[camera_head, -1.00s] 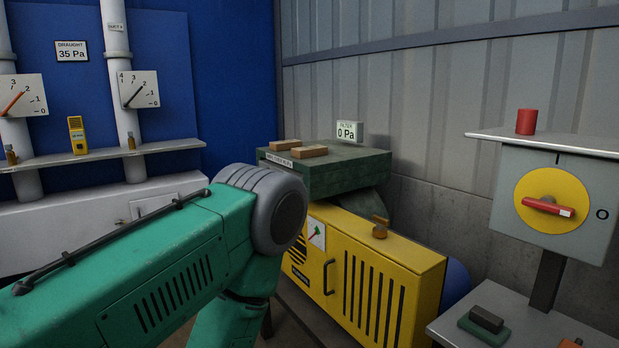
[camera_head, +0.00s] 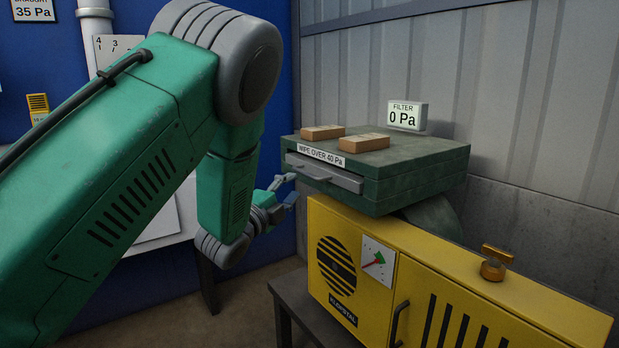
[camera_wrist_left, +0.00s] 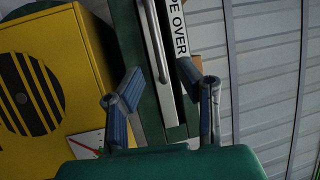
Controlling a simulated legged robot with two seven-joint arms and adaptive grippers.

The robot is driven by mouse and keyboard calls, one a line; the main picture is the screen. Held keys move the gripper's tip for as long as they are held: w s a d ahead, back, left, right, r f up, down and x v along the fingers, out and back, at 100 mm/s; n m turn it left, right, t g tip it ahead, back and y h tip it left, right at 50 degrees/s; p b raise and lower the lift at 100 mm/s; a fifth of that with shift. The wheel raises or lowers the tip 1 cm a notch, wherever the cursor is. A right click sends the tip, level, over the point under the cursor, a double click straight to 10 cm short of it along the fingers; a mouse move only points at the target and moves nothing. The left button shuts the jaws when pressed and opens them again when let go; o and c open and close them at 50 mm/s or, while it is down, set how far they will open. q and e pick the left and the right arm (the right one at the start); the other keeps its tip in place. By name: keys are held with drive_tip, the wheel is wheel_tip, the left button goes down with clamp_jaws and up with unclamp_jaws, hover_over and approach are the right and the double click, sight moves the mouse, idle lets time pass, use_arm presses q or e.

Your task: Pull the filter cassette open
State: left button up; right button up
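The filter cassette (camera_head: 420,168) is a dark green box with a grey bar handle (camera_head: 325,173) on its front and a label reading "WIPE OVER 40 Pa". It looks shut. My left gripper (camera_head: 287,190) is just left of the handle in the head view, open and empty. In the left wrist view my left gripper (camera_wrist_left: 158,82) has its two blue fingers spread, with the handle (camera_wrist_left: 155,40) running between and beyond them. I see no contact with the handle. My right gripper is not in view.
Two tan blocks (camera_head: 362,142) lie on the cassette's housing, and a display (camera_head: 407,116) reads "FILTER 0 Pa". A yellow cabinet (camera_head: 450,290) with a brass knob (camera_head: 493,267) on top stands below. A corrugated grey wall (camera_head: 540,100) is behind.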

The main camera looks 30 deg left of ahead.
sight(303, 171)
use_arm(q)
drive_tip(key=w, duration=0.2)
drive_tip(key=w+a, duration=0.1)
drive_tip(key=w, duration=0.5)
drive_tip(key=shift+a+r+b, duration=0.35)
drive_tip(key=shift+r+b, duration=0.05)
drive_tip(key=shift+w+d+r, duration=0.15)
drive_tip(key=shift+d+r, duration=0.05)
drive_tip(key=shift+d, duration=0.35)
drive_tip(key=shift+a+f, duration=0.1)
drive_tip(key=shift+a, duration=0.1)
drive_tip(key=c, duration=0.6)
drive_tip(key=shift+a, duration=0.25)
clamp_jaws()
